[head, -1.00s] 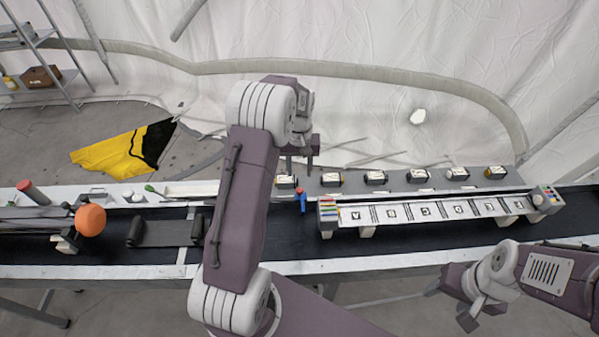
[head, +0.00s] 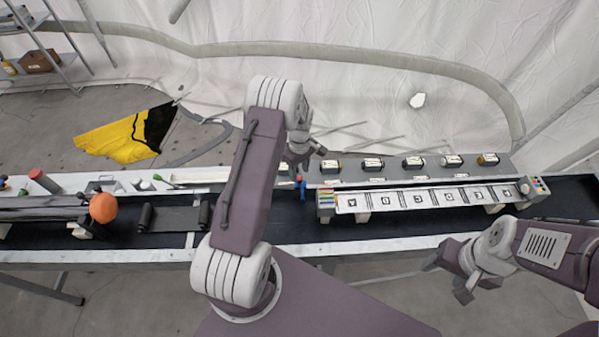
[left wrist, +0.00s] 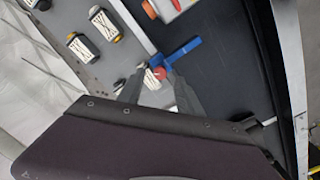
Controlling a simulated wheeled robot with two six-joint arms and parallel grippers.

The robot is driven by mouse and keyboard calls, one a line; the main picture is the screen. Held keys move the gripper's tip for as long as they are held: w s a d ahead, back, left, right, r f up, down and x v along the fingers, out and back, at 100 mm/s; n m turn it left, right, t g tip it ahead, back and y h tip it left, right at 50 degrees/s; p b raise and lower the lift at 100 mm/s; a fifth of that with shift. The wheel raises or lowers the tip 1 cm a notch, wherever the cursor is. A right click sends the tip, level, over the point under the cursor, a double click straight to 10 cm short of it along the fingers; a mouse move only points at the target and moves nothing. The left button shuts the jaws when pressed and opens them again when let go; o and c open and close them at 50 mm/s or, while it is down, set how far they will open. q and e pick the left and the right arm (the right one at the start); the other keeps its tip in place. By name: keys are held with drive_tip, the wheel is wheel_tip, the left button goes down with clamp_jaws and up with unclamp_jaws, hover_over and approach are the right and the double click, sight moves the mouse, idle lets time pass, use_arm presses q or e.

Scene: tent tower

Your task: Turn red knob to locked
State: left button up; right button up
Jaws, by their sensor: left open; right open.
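A red round knob (left wrist: 159,73) shows in the left wrist view, beside a blue bar (left wrist: 181,52). In the head view a small red-topped blue piece (head: 300,186) stands at the bench, left of the long label panel. My left gripper (head: 304,158) is open above and behind that piece. In the left wrist view its two fingers (left wrist: 158,92) lie on either side of the knob's near side, with a white-labelled unit (left wrist: 150,80) between them. I cannot tell whether they touch anything. No locked marking is readable. My right gripper (head: 474,287) is open and empty in front of the bench.
A row of labelled black units (head: 413,163) stands behind the long white panel (head: 420,198). An orange ball (head: 103,207) and a roller piece (head: 172,217) are at the left.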

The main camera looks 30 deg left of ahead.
sight(299, 178)
use_arm(q)
drive_tip(key=shift+f, duration=1.45)
clamp_jaws()
drive_tip(key=shift+m+b, duration=0.3)
drive_tip(key=shift+m, duration=0.5)
drive_tip(key=shift+m+b, duration=0.55)
drive_tip(key=shift+m, duration=0.65)
drive_tip(key=shift+r+m+b, duration=0.1)
drive_tip(key=shift+m+b, duration=0.65)
drive_tip(key=shift+m, duration=1.65)
